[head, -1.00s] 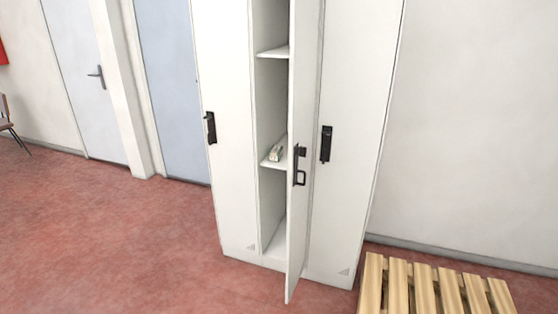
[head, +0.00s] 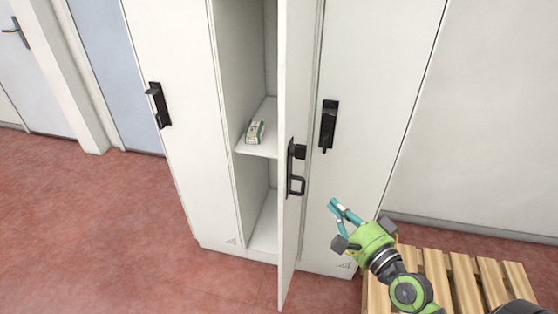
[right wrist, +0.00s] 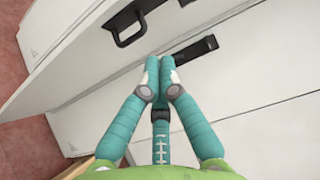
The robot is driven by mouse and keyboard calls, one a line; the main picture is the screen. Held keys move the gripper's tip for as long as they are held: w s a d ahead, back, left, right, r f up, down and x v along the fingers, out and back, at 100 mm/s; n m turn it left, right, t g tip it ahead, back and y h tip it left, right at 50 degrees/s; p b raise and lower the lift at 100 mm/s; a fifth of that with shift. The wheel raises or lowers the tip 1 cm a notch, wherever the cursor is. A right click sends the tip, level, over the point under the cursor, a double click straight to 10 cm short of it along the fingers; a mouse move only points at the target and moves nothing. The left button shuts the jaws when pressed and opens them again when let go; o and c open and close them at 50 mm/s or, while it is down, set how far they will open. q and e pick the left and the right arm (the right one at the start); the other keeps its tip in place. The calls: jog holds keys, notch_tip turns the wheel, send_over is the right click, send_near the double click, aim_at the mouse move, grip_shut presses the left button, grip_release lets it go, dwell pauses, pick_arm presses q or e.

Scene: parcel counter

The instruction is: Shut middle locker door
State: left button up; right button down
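The middle locker door (head: 292,215) stands open, swung out toward me and seen nearly edge-on. It carries a black handle (head: 295,170), which also shows at the top of the right wrist view (right wrist: 130,24). The middle locker's inside (head: 262,225) is exposed to the left of the door. My right gripper (head: 333,207) is to the right of the open door, a little lower than its handle. In the right wrist view its teal fingers (right wrist: 160,62) are together with nothing between them. It looks apart from the door. My left gripper is not in view.
A small box (head: 255,132) lies on a shelf (head: 258,150) in the middle locker. The left locker door (head: 170,60) and right locker door (head: 375,90) are shut, each with a black handle. A slatted wooden bench (head: 462,280) stands at the lower right. The red floor at left is clear.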

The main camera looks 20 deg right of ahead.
jog(key=p, duration=0.3)
send_near(290, 168)
jog(key=w+d, duration=0.3)
jog(key=w+a, duration=0.1)
jog(key=w+a+p, duration=0.1)
jog(key=a, duration=0.1)
jog(key=shift+w+r, duration=0.1)
jog(key=shift+r, duration=0.15)
jog(key=shift+w+a+p, duration=0.15)
jog(key=shift+a+p, duration=0.05)
jog(key=shift+p, duration=0.1)
jog(key=shift+w+a+f, duration=0.1)
jog(key=shift+a, duration=0.05)
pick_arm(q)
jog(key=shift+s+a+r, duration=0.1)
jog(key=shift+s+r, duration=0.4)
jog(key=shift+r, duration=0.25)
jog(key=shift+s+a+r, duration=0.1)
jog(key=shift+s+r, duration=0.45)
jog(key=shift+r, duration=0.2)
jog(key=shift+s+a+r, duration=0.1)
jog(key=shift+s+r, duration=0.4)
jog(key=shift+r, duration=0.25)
